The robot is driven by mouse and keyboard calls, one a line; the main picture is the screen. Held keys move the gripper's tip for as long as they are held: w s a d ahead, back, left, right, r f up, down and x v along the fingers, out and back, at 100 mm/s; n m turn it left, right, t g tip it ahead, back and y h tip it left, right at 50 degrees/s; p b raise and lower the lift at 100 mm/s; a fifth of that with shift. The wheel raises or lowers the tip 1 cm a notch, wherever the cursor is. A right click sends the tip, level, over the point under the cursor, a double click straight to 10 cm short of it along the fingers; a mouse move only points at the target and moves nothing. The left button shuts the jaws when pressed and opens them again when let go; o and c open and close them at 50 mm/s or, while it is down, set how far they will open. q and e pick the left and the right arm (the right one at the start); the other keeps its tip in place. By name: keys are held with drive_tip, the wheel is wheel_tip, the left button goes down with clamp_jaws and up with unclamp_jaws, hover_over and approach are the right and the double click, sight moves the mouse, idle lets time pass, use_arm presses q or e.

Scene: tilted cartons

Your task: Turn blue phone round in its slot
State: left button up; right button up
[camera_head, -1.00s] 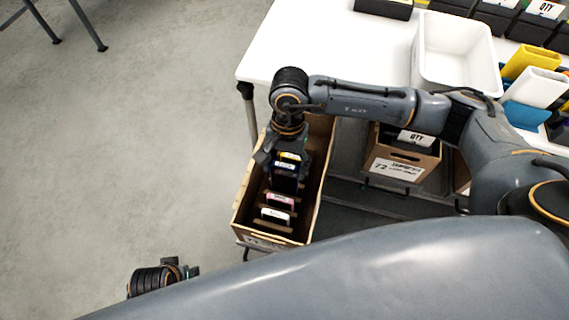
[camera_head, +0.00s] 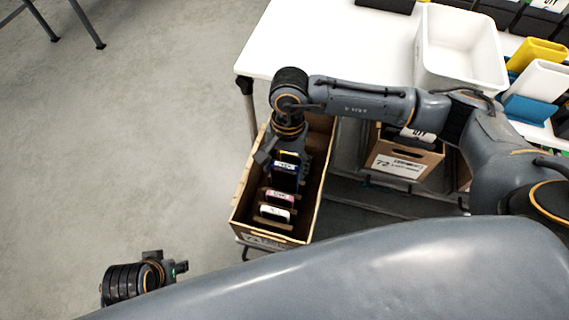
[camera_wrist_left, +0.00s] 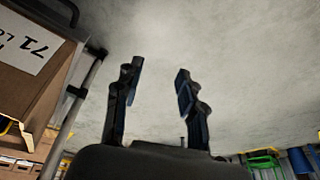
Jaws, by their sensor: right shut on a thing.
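The blue phone (camera_head: 286,174) has a white label on its top edge. It stands in a row inside the tilted cardboard carton (camera_head: 239,210), under my right gripper (camera_head: 281,158). The right gripper is shut on it; the fingertips are mostly hidden by the wrist, and I cannot tell how far it is raised from its slot. My left gripper (camera_head: 181,267) is away from the carton, low at the left. In the left wrist view its two fingers (camera_wrist_left: 159,75) are apart with nothing between them.
A pink phone (camera_head: 279,196) and a white phone (camera_head: 275,213) stand nearer in the carton; a yellow item (camera_head: 290,154) is behind the blue phone. Another carton (camera_head: 402,165) is to the right. A white table (camera_head: 330,40) holds a white bin (camera_head: 457,70).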

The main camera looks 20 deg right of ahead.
drive_tip(key=shift+f+b, duration=0.6)
drive_tip(key=shift+f, duration=0.1)
drive_tip(key=shift+f+b, duration=0.45)
wheel_tip(320, 180, down, 2)
drive_tip(key=shift+f+b, duration=0.2)
drive_tip(key=shift+b, duration=0.95)
drive_tip(key=shift+r, duration=0.15)
drive_tip(key=shift+f, duration=0.4)
drive_tip(key=shift+f+b, duration=0.45)
drive_tip(key=shift+b, duration=0.2)
drive_tip(key=shift+f+b, duration=0.45)
use_arm(q)
drive_tip(key=w+d+r+t+h, duration=0.1)
drive_tip(key=w+d+r+t, duration=0.1)
drive_tip(key=w+r+t, duration=0.2)
drive_tip(key=w+d+r+t+h, duration=0.1)
drive_tip(key=w+d+r+t, duration=0.1)
drive_tip(key=w+r+t, duration=0.3)
drive_tip(key=w+r, duration=0.2)
drive_tip(key=w, duration=0.1)
drive_tip(key=shift+w+d, duration=0.15)
drive_tip(key=shift+d, duration=0.1)
drive_tip(key=shift+w+d+r+m+t+h+b, duration=0.15)
drive_tip(key=shift+w+d+r+t+h+b, duration=0.1)
drive_tip(key=shift+w+r+t, duration=0.4)
drive_tip(key=shift+w+d+r+m+t+h+b, duration=0.2)
drive_tip(key=shift+r+t, duration=0.25)
drive_tip(key=shift+r, duration=0.5)
use_arm(e)
drive_tip(key=shift+f, duration=0.35)
